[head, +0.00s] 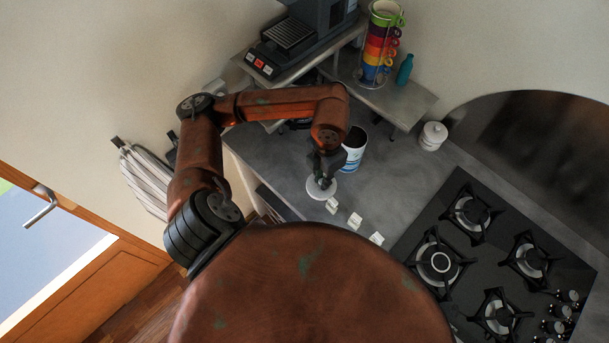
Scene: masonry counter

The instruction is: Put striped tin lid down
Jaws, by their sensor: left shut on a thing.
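The striped tin (353,158), white and blue with a dark open top, stands upright on the grey counter. My left gripper (324,180) points down just left of and in front of the tin. It is shut on the tin's lid (318,192), a pale round disc, held flat at or close above the counter. I cannot tell whether the lid touches the surface. The gripper hides part of the lid. My right gripper is not in view.
Several small white blocks (354,221) lie in a row right of the lid. A gas hob (459,224) is at the right. A white lidded jar (432,136) stands behind. A raised shelf (402,102) holds stacked coloured cups (381,42). The counter (385,180) right of the tin is clear.

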